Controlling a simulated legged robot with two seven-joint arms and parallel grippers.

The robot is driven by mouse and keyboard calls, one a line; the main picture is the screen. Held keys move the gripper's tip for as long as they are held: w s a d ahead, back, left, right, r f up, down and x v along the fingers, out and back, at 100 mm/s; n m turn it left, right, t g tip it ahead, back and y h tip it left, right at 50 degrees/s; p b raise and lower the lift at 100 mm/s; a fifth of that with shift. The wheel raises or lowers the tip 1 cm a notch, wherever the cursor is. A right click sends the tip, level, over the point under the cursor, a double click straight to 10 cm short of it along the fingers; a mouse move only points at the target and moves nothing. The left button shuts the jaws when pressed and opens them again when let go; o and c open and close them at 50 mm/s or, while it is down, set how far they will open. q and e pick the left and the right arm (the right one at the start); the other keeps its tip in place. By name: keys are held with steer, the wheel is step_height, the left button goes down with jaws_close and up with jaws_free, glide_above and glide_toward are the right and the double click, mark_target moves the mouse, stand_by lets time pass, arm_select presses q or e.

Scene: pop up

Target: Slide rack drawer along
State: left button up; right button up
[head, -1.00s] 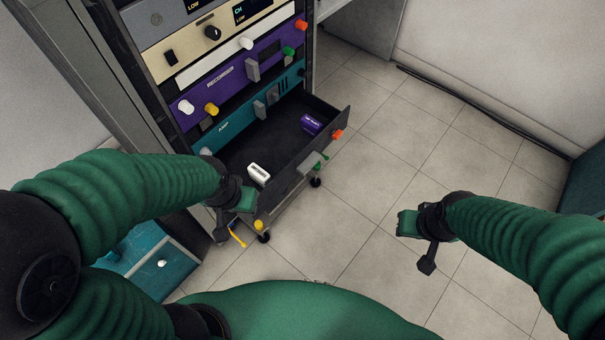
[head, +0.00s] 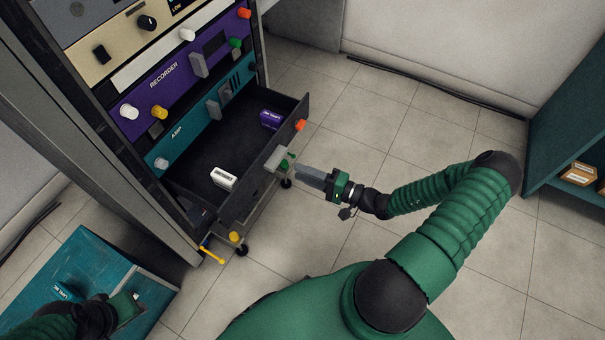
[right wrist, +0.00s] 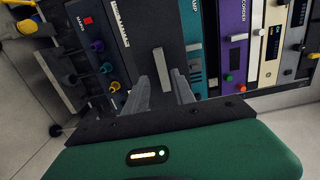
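The rack drawer (head: 262,165) stands pulled out from the lower part of the rack (head: 165,75). Its dark front carries a grey handle (head: 277,157) and an orange knob. A white box (head: 223,179) and a purple box (head: 271,119) lie inside it. My right gripper (head: 298,173) is just right of the drawer front, its fingers pointing left towards the handle and apart from it. In the right wrist view its two fingers (right wrist: 160,95) are spread with nothing held between them. My left gripper (head: 128,306) is low at the left by a teal cabinet; its fingers are unclear.
The teal cabinet (head: 85,272) stands on the floor at the lower left. A yellow knob (head: 235,237) and a yellow lever (head: 212,255) are near the rack's bottom. Teal shelving (head: 560,130) stands at the right. The tiled floor (head: 420,130) between is clear.

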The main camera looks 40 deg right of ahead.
steer(key=d+b+x, duration=0.1)
steer(key=b+x, duration=0.1)
steer(key=x, duration=0.5)
steer(key=shift+w+h+b, duration=0.25)
steer(key=shift+h+b, duration=0.05)
steer(key=shift+h, duration=0.1)
steer(key=shift+w, duration=0.3)
steer(key=shift+c, duration=0.3)
jaws_close()
